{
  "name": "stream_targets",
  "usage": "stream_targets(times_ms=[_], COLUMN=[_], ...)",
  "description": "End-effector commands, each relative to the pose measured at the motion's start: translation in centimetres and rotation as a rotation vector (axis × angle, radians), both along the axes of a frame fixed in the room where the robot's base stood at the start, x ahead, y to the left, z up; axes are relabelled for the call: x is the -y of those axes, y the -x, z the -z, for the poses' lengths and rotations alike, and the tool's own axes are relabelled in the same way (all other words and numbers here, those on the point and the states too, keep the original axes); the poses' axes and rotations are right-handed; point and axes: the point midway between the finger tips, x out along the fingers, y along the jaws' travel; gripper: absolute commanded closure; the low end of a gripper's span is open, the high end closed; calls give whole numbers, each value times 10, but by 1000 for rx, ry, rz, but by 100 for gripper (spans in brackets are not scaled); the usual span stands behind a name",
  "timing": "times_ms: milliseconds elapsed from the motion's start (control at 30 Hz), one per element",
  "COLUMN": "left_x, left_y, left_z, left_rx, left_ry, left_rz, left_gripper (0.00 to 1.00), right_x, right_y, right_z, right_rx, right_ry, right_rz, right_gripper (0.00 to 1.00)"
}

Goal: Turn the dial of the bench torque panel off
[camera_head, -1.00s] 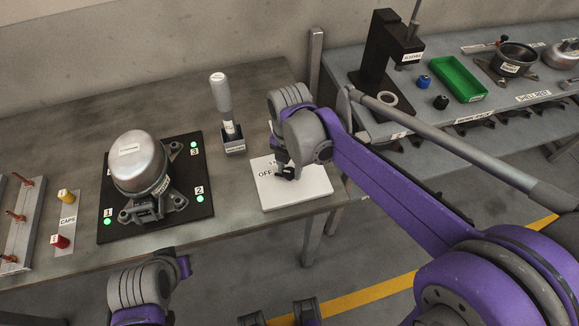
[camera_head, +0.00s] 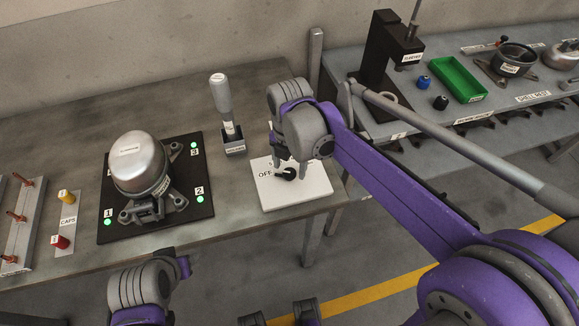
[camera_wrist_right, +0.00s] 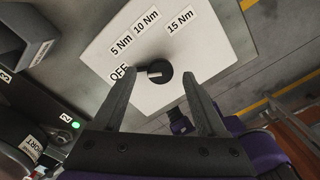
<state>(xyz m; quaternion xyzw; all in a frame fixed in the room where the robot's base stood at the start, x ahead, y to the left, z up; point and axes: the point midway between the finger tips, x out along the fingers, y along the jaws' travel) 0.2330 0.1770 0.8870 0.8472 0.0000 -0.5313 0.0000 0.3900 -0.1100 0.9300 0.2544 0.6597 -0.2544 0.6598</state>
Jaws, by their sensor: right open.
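The bench torque panel (camera_head: 312,191) is a white plate near the bench's front right corner. In the right wrist view, the panel (camera_wrist_right: 208,52) carries the labels OFF, 5 Nm, 10 Nm and 15 Nm. Its round black dial (camera_wrist_right: 161,78) has a lighter pointer on its left side, facing roughly towards OFF. The dial also shows in the head view (camera_head: 289,174). My right gripper (camera_head: 290,168) is open over the panel, its fingers on either side of the dial in view. Contact cannot be told.
A silver compressor on a black pallet (camera_head: 110,233) with green lights stands left of the panel. A grey-handled tool (camera_head: 222,95) stands in a dark holder (camera_head: 234,146) behind it. Coloured caps (camera_head: 66,196) lie farther left. A second bench with a green tray (camera_head: 459,79) is at the right.

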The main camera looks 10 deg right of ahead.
Motion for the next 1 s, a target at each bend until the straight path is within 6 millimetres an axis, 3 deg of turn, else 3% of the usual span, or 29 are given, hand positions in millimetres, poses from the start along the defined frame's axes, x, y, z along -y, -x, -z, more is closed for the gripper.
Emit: stream_targets(times_ms=[200, 433, 600, 1000], left_x=[0, 0, 0, 0], left_y=[-1, -2, -2, -2], left_z=[-5, -9, -9, -9], left_rx=[2, 4, 4, 4], left_ry=[0, 0, 0, 0], left_rz=[0, 0, 0, 0], left_gripper=[50, 50, 50, 50], right_x=[0, 0, 0, 0], right_y=[0, 0, 0, 0], right_z=[-46, -83, -94, -94], right_rx=[0, 0, 0, 0], right_ry=[0, 0, 0, 0], right_rz=[-1, -1, -1, 0], right_gripper=[26, 26, 26, 26])
